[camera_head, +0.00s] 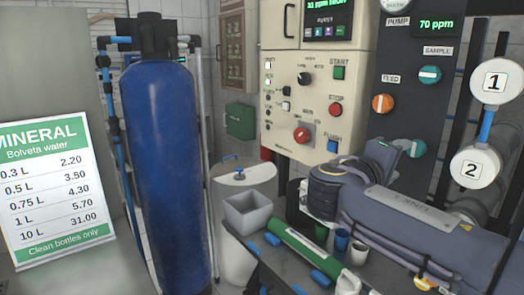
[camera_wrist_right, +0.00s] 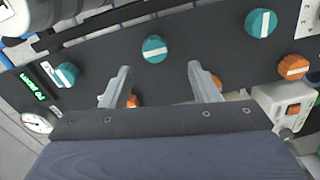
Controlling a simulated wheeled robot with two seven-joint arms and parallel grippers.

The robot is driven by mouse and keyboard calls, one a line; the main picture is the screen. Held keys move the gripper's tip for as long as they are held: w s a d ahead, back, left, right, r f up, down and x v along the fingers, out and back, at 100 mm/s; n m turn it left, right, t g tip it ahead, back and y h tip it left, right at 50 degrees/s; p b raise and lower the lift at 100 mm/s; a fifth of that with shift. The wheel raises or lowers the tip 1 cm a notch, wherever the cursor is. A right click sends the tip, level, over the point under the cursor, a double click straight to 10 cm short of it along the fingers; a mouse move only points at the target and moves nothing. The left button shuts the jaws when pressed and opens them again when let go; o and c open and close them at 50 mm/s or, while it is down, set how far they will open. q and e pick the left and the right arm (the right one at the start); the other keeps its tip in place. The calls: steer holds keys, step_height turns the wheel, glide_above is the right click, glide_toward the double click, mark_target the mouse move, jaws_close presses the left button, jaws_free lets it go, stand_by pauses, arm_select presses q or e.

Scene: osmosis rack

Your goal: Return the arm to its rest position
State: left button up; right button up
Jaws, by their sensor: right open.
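My right arm (camera_head: 420,215) reaches in from the lower right of the head view, over the dark bench. Its gripper (camera_head: 388,147) is at the upper end, in front of the dark valve panel (camera_head: 400,65). In the right wrist view the gripper (camera_wrist_right: 159,67) has its two fingers spread apart with nothing between them. The dark panel with a teal knob (camera_wrist_right: 155,49) lies beyond the fingers; I cannot tell the exact gap. My left gripper is not in view.
A control box (camera_head: 310,100) with buttons stands behind the arm. A tall blue tank (camera_head: 160,170) and a price sign (camera_head: 55,190) are at left. Below the arm, the bench holds a green cylinder (camera_head: 300,252) and small cups (camera_head: 341,239). A grey bin (camera_head: 247,211) stands beside it.

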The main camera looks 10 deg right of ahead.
steer(key=s+d+f+g+y+p, duration=0.2)
steer(key=s+f+g+y+p, duration=0.15)
steer(key=s+f+y, duration=0.7)
steer(key=s+a+f+m+y+p, duration=0.2)
steer(key=s+a+f+y, duration=0.2)
steer(key=s+a+f, duration=0.2)
steer(key=s+a+f+m+y+p, duration=0.2)
steer(key=s+a+f+y, duration=0.3)
steer(key=a, duration=0.5)
steer(key=shift+s+a+f+m+t, duration=0.4)
steer(key=shift+s+m, duration=0.2)
steer(key=shift+s, duration=0.35)
